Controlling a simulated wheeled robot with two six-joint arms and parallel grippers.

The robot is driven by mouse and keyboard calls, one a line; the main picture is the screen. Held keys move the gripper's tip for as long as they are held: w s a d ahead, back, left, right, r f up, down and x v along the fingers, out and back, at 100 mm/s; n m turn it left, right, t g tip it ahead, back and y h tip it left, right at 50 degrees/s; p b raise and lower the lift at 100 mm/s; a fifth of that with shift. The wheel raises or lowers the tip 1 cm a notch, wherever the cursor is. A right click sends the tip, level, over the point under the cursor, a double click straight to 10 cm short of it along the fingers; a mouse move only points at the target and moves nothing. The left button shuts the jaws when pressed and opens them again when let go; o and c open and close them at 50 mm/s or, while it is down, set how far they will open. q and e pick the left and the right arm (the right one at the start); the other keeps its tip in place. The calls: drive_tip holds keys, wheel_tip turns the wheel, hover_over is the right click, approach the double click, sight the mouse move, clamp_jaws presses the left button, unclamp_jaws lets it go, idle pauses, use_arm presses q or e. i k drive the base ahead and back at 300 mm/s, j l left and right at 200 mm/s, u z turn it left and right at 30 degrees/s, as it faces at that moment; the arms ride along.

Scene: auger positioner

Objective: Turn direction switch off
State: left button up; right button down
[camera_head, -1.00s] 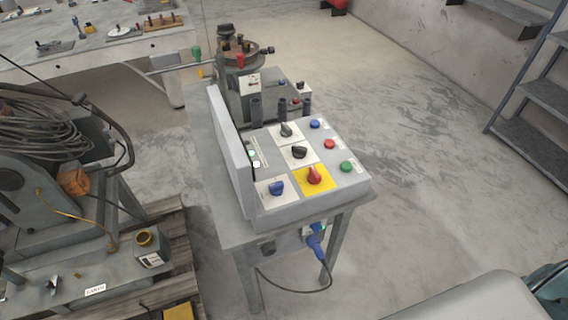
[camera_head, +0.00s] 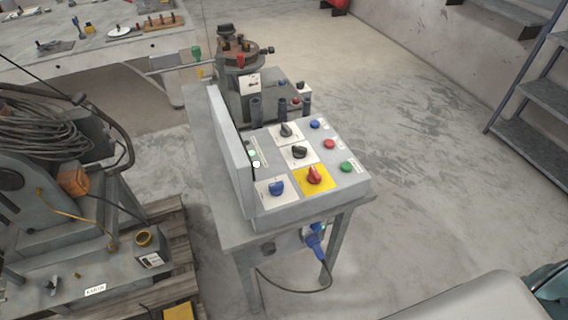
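A grey control box (camera_head: 300,210) stands on a small metal table in the middle of the head view. Its sloped top carries two black rotary knobs, an upper one (camera_head: 287,130) and a lower one (camera_head: 299,153), a blue knob (camera_head: 277,188) and a red knob on a yellow plate (camera_head: 314,175). The labels are too small to read, so I cannot tell which knob is the direction switch. Blue (camera_head: 315,124), red (camera_head: 329,144) and green (camera_head: 346,167) push buttons line the right side. Neither gripper is in view.
A positioner with a round turntable (camera_head: 238,50) stands behind the box. A machine with coiled cable (camera_head: 40,130) sits on a pallet at left. A workbench (camera_head: 100,62) is at back left, metal stairs (camera_head: 540,95) at right. Floor right of the table is clear.

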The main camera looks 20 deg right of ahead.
sight(299, 151)
drive_tip(key=l+u, duration=0.1)
drive_tip(key=u, duration=0.3)
drive_tip(key=l+u, duration=0.15)
drive_tip(key=u, duration=0.25)
drive_tip(key=l+u, duration=0.15)
drive_tip(key=l, duration=0.3)
drive_tip(key=k+l+u, duration=0.2)
drive_tip(key=l, duration=0.25)
drive_tip(key=l+u, duration=0.15)
drive_tip(key=l, duration=0.3)
drive_tip(key=k+l+u, duration=0.2)
drive_tip(key=l, duration=0.25)
drive_tip(key=k+l+u, duration=0.15)
drive_tip(key=l, duration=0.25)
drive_tip(key=k+l, duration=0.9)
